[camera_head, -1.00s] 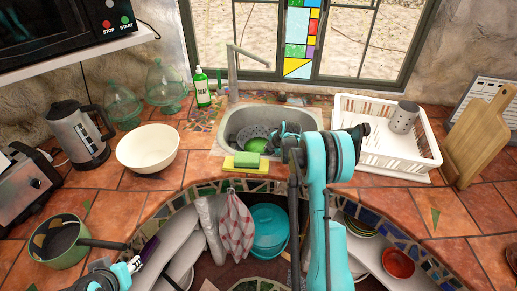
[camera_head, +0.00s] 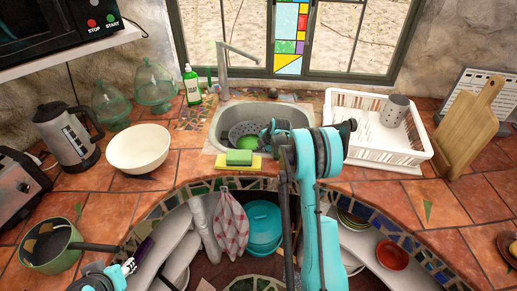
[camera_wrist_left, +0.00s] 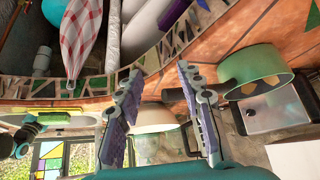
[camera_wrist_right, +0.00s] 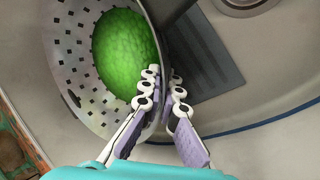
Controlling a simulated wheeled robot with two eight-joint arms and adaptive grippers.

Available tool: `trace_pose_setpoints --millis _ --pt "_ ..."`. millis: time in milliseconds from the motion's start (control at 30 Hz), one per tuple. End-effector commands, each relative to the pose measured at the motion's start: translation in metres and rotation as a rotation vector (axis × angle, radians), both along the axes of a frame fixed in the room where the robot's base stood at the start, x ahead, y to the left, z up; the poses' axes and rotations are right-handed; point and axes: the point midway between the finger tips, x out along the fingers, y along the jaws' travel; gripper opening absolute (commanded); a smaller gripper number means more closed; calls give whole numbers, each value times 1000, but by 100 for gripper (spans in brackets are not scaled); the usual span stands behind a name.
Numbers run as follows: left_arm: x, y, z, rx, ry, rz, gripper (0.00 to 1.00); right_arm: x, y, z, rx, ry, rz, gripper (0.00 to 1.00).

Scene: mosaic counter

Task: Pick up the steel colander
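The steel colander (camera_head: 238,130) sits in the sink basin (camera_head: 285,124), with a green, bumpy round item (camera_head: 248,141) inside. In the right wrist view the colander (camera_wrist_right: 72,50) fills the upper left, and its rim runs between the fingers of my right gripper (camera_wrist_right: 164,78). Those fingers are drawn together on the rim, close beside the green item. In the head view my right arm hides part of the basin and the colander's right side. My left gripper (camera_wrist_left: 158,75) is open and empty, low at the left near the counter's front edge.
A green sponge (camera_head: 239,157) on a yellow base lies at the sink's front edge. The white dish rack (camera_head: 405,157) stands right, the white bowl (camera_head: 138,148) left. A green pan (camera_head: 50,247) sits front left. The faucet (camera_head: 222,70) rises behind the sink.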

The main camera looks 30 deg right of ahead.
Motion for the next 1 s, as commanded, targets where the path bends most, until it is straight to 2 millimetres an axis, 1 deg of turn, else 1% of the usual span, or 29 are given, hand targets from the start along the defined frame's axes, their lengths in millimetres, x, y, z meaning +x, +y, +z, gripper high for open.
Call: trace_pose_setpoints --millis 133,233,300,500,600,700,800,1000 --pt "0 0 10 0 0 0 37 0 0 21 0 -1 0 0" --pt "0 0 19 0 0 0 37 0 0 41 1 -1 -1 0" --pt "0 0 22 0 0 0 37 -8 -15 48 0 -2 -4 0" --pt "0 0 36 0 0 0 37 -33 -56 76 1 -2 -5 0" --pt "0 0 41 0 0 0 37 -43 -73 87 0 -1 -4 0" --pt "0 0 45 0 0 0 37 -51 -85 96 1 -2 -3 0" --pt "0 0 47 0 0 0 37 -56 -93 101 1 -2 -2 0" --pt "0 0 48 0 0 0 37 -60 -100 105 0 -1 0 0"
